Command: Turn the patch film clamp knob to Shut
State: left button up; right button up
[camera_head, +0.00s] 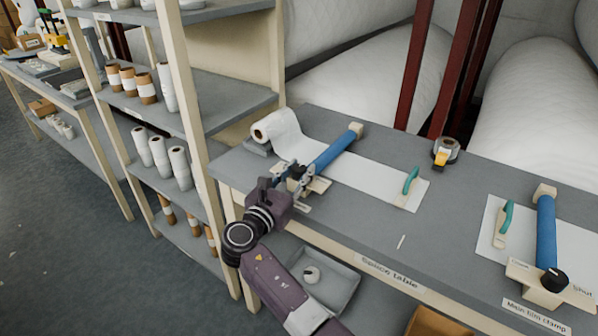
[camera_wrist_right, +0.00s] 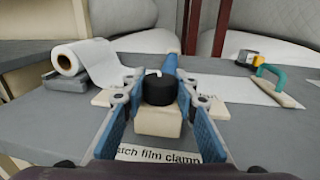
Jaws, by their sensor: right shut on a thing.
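The patch film clamp is a blue bar (camera_head: 335,151) across a white film sheet (camera_head: 362,177) on the splice table. Its black knob (camera_wrist_right: 159,89) with a white mark on top sits on a cream block (camera_wrist_right: 158,121) above a label reading "patch film clamp" (camera_wrist_right: 158,155). My right gripper (camera_wrist_right: 156,93) has its blue-padded fingers on both sides of the knob, shut on it. In the head view my right gripper (camera_head: 292,178) covers the knob. The Open and Shut words beside it are mostly hidden by the fingers. My left gripper is not in view.
A white film roll (camera_head: 272,127) lies behind left of the clamp. A teal-handled tool (camera_head: 411,183) and a tape dispenser (camera_head: 445,152) are to the right. The main film clamp (camera_head: 546,234) with its own black knob (camera_head: 554,280) is farther right. A shelf rack (camera_head: 192,100) stands close on the left.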

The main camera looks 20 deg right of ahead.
aim_at(299, 168)
jog(key=o, duration=1.2)
notch_tip(299, 168, up, 10)
